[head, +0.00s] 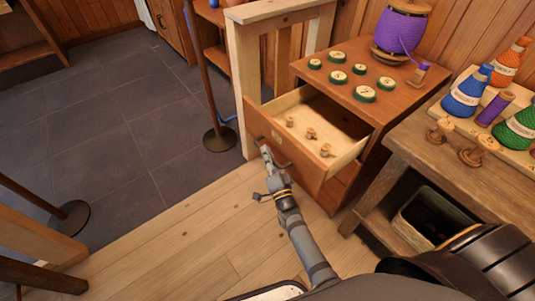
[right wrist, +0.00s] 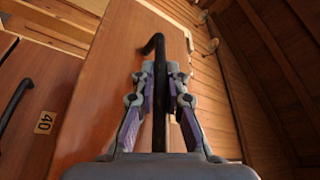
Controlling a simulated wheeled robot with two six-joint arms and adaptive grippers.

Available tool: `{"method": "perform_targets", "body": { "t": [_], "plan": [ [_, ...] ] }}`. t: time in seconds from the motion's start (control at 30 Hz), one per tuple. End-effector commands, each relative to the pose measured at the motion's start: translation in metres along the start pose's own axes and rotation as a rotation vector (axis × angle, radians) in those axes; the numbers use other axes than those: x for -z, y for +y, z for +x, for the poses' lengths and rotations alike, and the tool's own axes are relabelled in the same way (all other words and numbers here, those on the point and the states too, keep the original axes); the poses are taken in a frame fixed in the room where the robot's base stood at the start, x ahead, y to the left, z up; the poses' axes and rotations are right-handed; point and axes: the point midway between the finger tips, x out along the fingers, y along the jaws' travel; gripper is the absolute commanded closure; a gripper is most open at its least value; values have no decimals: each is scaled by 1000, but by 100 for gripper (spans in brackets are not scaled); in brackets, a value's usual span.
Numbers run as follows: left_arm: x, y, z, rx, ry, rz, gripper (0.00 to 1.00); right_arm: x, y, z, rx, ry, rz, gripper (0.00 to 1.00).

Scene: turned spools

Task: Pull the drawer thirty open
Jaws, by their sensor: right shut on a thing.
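A wooden drawer (head: 351,152) in the brown cabinet stands pulled out, its pale inside holding several small wooden spools (head: 311,134). My right gripper (head: 268,160) is at its front, on the dark handle. In the right wrist view my right gripper (right wrist: 161,80) is shut on the black bar handle (right wrist: 153,45), with a finger on each side. The held drawer's front (right wrist: 100,75) fills the middle there. No number shows on it; the gripper may hide its label. My left gripper is not in view.
Another drawer, labelled 40 (right wrist: 45,121), has its own black handle (right wrist: 14,103). Green-rimmed discs (head: 364,94) and a purple spool (head: 402,30) stand on the cabinet. A wooden post (head: 247,90) is close left of the drawer. A bench (head: 420,150) stands right. Floor in front is clear.

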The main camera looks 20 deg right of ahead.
Motion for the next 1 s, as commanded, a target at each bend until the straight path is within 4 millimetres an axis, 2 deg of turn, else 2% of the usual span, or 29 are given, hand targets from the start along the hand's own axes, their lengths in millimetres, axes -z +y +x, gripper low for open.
{"method": "perform_targets", "body": {
  "t": [0.03,0.2,0.47,0.57,1.0],
  "plan": [
    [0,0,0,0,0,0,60,-1,2,-1,-4,-3,0,86],
    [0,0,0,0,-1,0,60,-1,1,-1,-3,-2,0,64],
    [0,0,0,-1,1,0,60,0,1,-1,-1,-1,0,64],
    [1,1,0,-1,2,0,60,0,1,-7,-2,-1,0,64],
    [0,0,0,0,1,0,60,0,1,-102,-4,-2,-1,64]
  ]
}}
